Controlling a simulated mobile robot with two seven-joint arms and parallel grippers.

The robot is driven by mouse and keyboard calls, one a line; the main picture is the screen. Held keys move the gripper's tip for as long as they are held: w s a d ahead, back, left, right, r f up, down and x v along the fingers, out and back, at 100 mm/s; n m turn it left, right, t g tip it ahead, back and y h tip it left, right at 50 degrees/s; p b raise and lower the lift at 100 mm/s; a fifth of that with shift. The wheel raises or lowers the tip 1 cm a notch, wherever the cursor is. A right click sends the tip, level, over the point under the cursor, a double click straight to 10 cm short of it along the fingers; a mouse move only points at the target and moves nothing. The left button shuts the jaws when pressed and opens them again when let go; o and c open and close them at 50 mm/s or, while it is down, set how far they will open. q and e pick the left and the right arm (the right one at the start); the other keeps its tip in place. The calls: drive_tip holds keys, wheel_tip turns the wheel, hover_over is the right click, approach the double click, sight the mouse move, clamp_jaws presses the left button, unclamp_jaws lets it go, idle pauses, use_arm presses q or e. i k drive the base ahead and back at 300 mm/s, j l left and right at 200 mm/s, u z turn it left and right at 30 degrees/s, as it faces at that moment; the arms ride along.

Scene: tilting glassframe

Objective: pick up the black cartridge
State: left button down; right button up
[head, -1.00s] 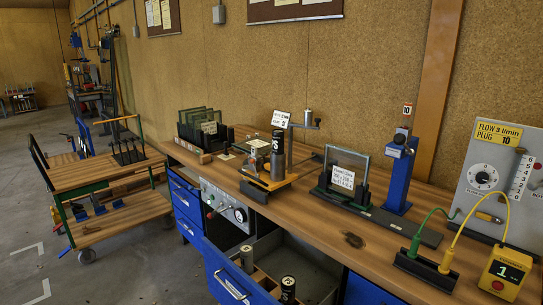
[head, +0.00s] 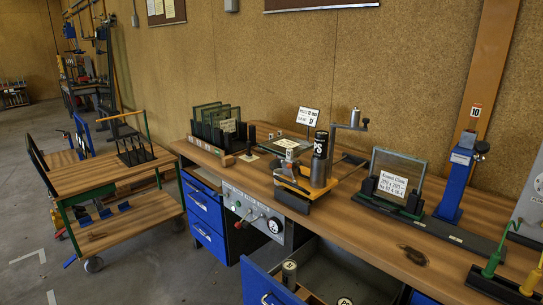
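A black cartridge (head: 320,158) with white lettering stands upright at the orange-and-black fixture (head: 304,186) on the bench. In the open blue drawer (head: 268,284), a grey-green cylinder (head: 289,272) stands upright. A second, dark-topped cylinder (head: 345,301) is cut off by the bottom edge, so I cannot tell its full shape. Neither of my grippers is in view.
The wooden bench (head: 385,238) holds a rack of dark panes (head: 216,128), a glass pane in a stand (head: 395,178) and a blue post (head: 455,185). The drawer juts out in front. A wooden trolley (head: 100,177) stands left, with open floor before it.

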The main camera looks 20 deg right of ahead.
sight(321, 137)
drive_tip(key=i+j+u, duration=0.4)
drive_tip(key=i+u, duration=0.35)
drive_tip(key=i, duration=0.25)
drive_tip(key=i+z, duration=0.4)
drive_tip(key=i, duration=0.15)
drive_tip(key=i+j+z, duration=0.35)
drive_tip(key=i, duration=0.2)
drive_tip(key=i+z, duration=0.2)
drive_tip(key=z, duration=0.25)
drive_tip(key=i+z, duration=0.25)
drive_tip(key=z, duration=0.2)
drive_tip(key=i+j+z, duration=0.1)
drive_tip(key=z, duration=0.35)
drive_tip(key=i+j, duration=0.05)
drive_tip(key=i, duration=0.05)
